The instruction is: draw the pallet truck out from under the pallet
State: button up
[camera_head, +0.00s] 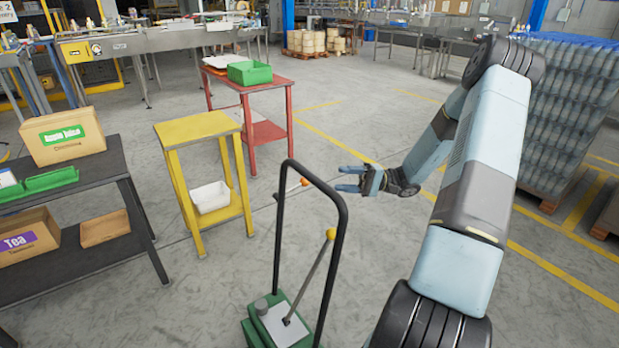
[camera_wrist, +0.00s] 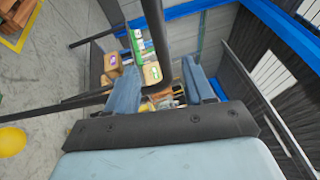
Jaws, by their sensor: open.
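A green-based truck (camera_head: 262,325) with a tall black hoop handle (camera_head: 341,235) stands at the bottom middle of the head view; I take it to be the pallet truck. A grey lever with a yellow knob (camera_head: 331,234) rises inside the hoop. Its forks and any pallet over them are out of view. My gripper (camera_head: 342,178) is open and empty, just right of the hoop's upper right side, fingers pointing left. In the wrist view a dark bar (camera_wrist: 155,35) of the hoop shows between the spread fingers (camera_wrist: 160,72). I cannot tell whether they touch it. The yellow knob (camera_wrist: 12,141) shows at left.
A yellow stand (camera_head: 195,126) and a red table (camera_head: 275,88) stand behind the truck. A dark shelf (camera_head: 112,165) with boxes is at left. Stacked bottles (camera_head: 565,110) on a wooden pallet (camera_head: 549,206) stand at right. Open floor lies between.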

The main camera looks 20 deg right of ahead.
aim_at(305, 177)
jog(key=x, duration=1.2)
jog(key=shift+a, duration=0.2)
